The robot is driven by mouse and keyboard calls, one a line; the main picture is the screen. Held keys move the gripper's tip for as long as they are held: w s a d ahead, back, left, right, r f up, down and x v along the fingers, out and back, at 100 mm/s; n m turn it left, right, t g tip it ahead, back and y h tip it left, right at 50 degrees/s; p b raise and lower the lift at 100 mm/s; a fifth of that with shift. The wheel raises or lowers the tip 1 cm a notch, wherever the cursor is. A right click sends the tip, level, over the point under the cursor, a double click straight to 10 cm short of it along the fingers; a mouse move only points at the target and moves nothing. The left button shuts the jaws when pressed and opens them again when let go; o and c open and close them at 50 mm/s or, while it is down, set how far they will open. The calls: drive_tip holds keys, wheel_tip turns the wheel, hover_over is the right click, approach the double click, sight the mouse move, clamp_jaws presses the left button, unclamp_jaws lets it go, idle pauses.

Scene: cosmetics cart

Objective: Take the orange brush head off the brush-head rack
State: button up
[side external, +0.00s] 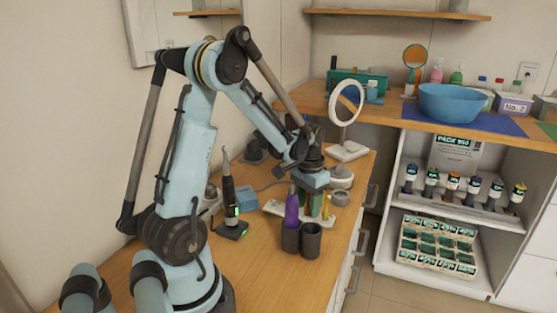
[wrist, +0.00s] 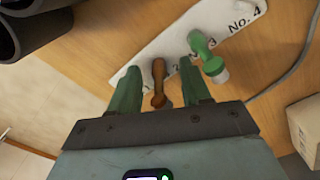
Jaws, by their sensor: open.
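The orange brush head (wrist: 158,80), brownish in the wrist view, stands on the white brush-head rack (wrist: 172,42). My gripper (wrist: 159,68) is open, with one green finger on each side of the orange brush head. I cannot tell whether either finger touches it. A green brush head (wrist: 203,48) stands on the rack just right of my right finger, close to the "No. 4" label. In the side view my gripper points down over the rack (side external: 272,207), and the fingers and brush heads there are too small to tell apart clearly.
Two dark cups (side external: 311,241) stand in front of the rack, one holding a purple handle (side external: 291,207). A dark electric toothbrush (side external: 229,190) stands on a base to the left. A round mirror (side external: 347,103) stands behind. The counter's front right is clear.

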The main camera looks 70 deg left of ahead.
drive_tip(key=shift+f, duration=0.1)
clamp_jaws()
idle(0.5)
